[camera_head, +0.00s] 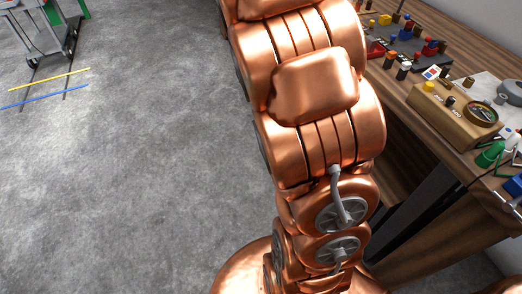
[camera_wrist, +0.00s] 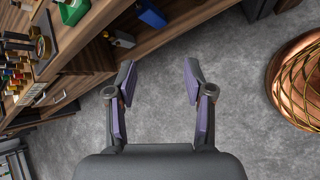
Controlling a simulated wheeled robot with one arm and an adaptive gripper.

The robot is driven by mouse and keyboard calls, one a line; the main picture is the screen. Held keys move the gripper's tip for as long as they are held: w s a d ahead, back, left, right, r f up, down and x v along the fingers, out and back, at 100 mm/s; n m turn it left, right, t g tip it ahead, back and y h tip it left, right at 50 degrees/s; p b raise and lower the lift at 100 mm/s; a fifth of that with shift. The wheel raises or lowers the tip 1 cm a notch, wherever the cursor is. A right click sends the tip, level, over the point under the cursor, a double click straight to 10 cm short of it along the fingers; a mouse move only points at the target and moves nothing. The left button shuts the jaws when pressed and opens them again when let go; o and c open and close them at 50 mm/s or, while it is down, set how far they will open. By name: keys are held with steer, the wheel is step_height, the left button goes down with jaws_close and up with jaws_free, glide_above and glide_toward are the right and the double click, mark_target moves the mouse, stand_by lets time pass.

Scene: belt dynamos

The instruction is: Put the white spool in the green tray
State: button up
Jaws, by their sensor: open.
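My gripper (camera_wrist: 159,82) is open and empty in the wrist view, above the grey floor and beside the workbench. It is not in the head view. I cannot clearly make out the white spool in either view; a small dark piece with a white top (camera_head: 404,70) stands on the bench in the head view, but I cannot tell whether it is a spool. I see nothing I can surely call the green tray. A green object (camera_head: 490,154) lies near the bench's right side, and green also shows at the wrist view's top left (camera_wrist: 72,10).
The wooden workbench (camera_head: 430,128) runs along the right. It carries a wooden gauge box (camera_head: 455,115) and several small coloured parts. A blue piece (camera_wrist: 152,14) is near the bench edge. A wheeled cart (camera_head: 50,40) stands far left. The floor between is clear.

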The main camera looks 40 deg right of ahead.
steer(key=s+a+f+m+y, duration=0.2)
steer(key=s+a+m+y, duration=0.1)
steer(key=s+a, duration=0.5)
steer(key=s+a+f+m+y, duration=0.3)
steer(key=s+a, duration=0.5)
steer(key=a, duration=0.7)
steer(key=s+a+f+m+g+y, duration=0.1)
steer(key=s+a+f+m+y, duration=0.1)
steer(key=s+a, duration=0.6)
steer(key=a+f+y, duration=0.1)
steer(key=a, duration=0.3)
steer(key=shift+f+m, duration=0.15)
steer(key=shift+m, duration=0.25)
step_height(320, 180, up, 10)
steer(key=p, duration=0.9)
steer(key=shift+p, duration=0.4)
